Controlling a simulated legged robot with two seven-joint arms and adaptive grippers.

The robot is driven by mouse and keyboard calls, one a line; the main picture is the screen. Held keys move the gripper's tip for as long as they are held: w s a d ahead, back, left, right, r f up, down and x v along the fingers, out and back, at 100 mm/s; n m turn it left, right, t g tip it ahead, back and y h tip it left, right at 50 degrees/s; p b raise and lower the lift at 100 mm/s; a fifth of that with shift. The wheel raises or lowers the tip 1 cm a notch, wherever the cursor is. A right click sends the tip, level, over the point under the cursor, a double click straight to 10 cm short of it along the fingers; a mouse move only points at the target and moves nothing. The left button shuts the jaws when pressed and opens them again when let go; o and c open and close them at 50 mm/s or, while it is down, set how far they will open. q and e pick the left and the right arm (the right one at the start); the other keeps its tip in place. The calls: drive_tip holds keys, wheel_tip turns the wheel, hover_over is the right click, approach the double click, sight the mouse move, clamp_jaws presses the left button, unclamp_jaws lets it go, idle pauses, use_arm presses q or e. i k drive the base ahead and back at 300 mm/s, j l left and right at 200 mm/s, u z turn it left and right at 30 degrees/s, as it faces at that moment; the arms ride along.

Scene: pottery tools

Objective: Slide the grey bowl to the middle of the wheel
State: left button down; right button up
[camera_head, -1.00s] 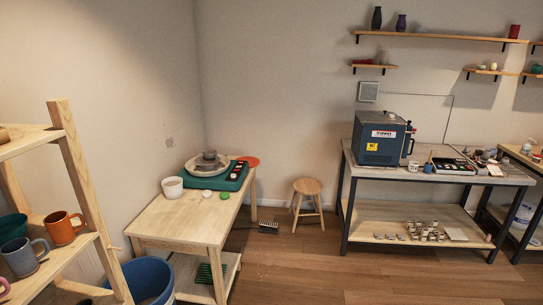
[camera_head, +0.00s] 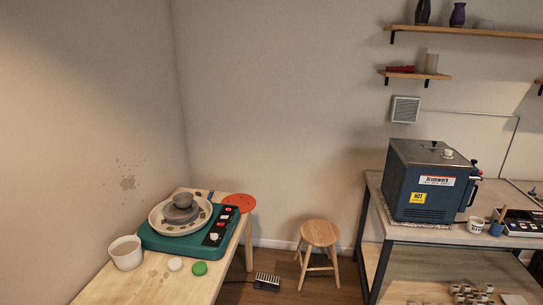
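The pottery wheel (camera_head: 160,244) is a green-teal box with a control panel, standing on the wooden table at the lower left. Its pale round wheel pan (camera_head: 159,225) holds a grey piece (camera_head: 182,212) near the middle, with a small grey bowl-like top (camera_head: 183,199). I cannot tell from here whether the top and the piece below are one object or how exactly they are centred. Neither of my grippers is in view.
A white bucket (camera_head: 126,254), a white disc (camera_head: 175,264) and a green disc (camera_head: 200,268) sit in front of the wheel. A red-orange disc (camera_head: 239,202) lies behind it. A stool (camera_head: 319,235) and a pedal (camera_head: 267,281) stand on the floor. A kiln (camera_head: 432,185) is at right.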

sight(182, 200)
drive_tip(key=i, duration=2.2)
